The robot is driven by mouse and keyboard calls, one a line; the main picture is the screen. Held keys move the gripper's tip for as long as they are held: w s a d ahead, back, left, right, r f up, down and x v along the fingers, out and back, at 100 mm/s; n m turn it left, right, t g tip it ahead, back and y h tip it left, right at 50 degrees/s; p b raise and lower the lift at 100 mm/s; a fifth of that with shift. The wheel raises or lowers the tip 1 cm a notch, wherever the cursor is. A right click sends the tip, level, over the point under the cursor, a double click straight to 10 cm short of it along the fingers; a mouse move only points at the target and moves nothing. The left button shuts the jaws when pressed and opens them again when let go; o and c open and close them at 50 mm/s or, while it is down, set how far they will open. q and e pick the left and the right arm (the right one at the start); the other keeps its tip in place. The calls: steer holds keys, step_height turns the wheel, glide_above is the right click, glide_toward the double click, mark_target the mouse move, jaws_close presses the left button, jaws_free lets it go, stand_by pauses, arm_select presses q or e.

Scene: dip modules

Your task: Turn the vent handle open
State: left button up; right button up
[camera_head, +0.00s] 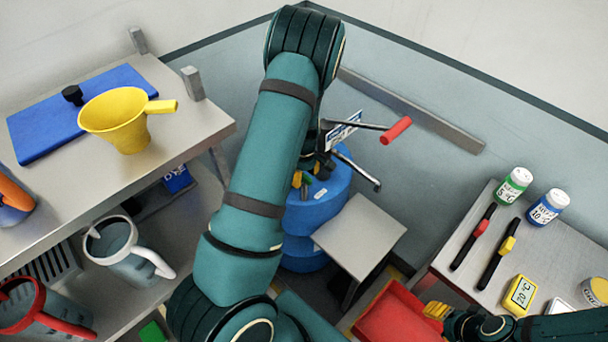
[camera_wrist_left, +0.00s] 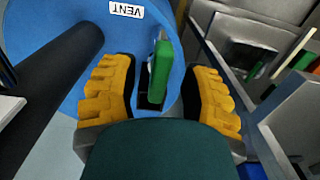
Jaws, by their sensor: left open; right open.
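The vent handle is a green lever (camera_wrist_left: 163,62) on a blue drum (camera_wrist_left: 52,40) with a white VENT label (camera_wrist_left: 127,9). In the left wrist view the lever stands between the two yellow fingers of my left gripper (camera_wrist_left: 165,92), which is open, with gaps on both sides. In the head view the blue drum (camera_head: 325,205) shows beside my left arm, which hides part of it. My left gripper (camera_head: 300,181) is mostly hidden there. My right gripper (camera_head: 437,311) is at the lower right, above a red bin, with its yellow fingertips partly in view.
A grey stool (camera_head: 361,238) stands right of the drum. A red-gripped rod (camera_head: 396,131) juts out above it. The left bench (camera_head: 190,130) holds a yellow funnel (camera_head: 118,115). The right bench (camera_head: 470,203) holds bottles and small tools. A red bin (camera_head: 397,318) is below.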

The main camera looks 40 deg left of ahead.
arm_select(q)
steer(key=shift+r, duration=0.1)
step_height(320, 180, up, 12)
stand_by(0.5)
steer(key=shift+f, duration=0.2)
